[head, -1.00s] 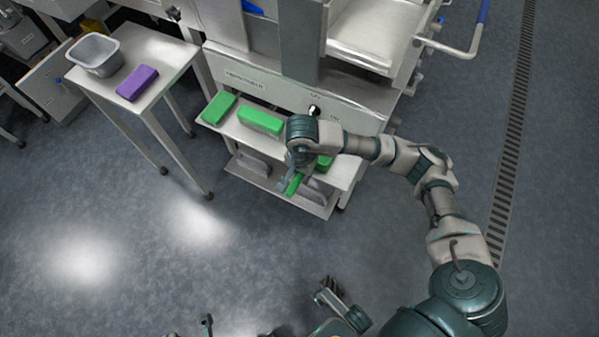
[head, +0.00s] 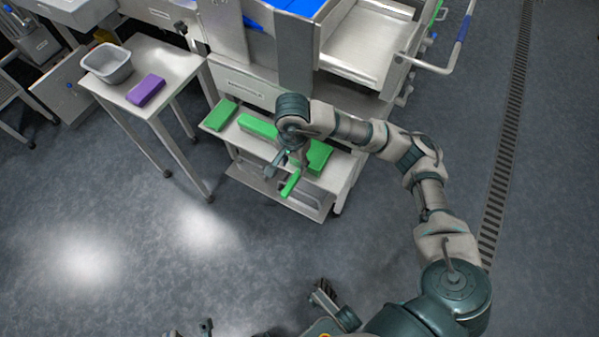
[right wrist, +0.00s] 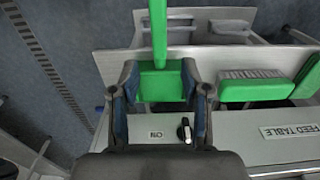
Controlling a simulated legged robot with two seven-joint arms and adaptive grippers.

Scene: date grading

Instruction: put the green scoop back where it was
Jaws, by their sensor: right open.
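The green scoop (head: 318,156) is on the front shelf of the steel machine. Its handle (head: 290,184) sticks out past the shelf's front edge. My right gripper (head: 284,164) is over the shelf beside the scoop, partly covering it. In the right wrist view, the scoop's pan (right wrist: 163,88) shows between the two fingers of my right gripper (right wrist: 160,98), which are apart. The handle points away to the top of that picture. Whether a finger touches the pan is hard to tell.
Green blocks (head: 258,126) lie left on the same shelf (head: 236,136); one shows bristles (right wrist: 252,74) in the right wrist view. A side table (head: 178,62) holds a grey tub (head: 107,66) and a purple block (head: 146,90). A lower shelf hangs beneath. The floor in front is clear.

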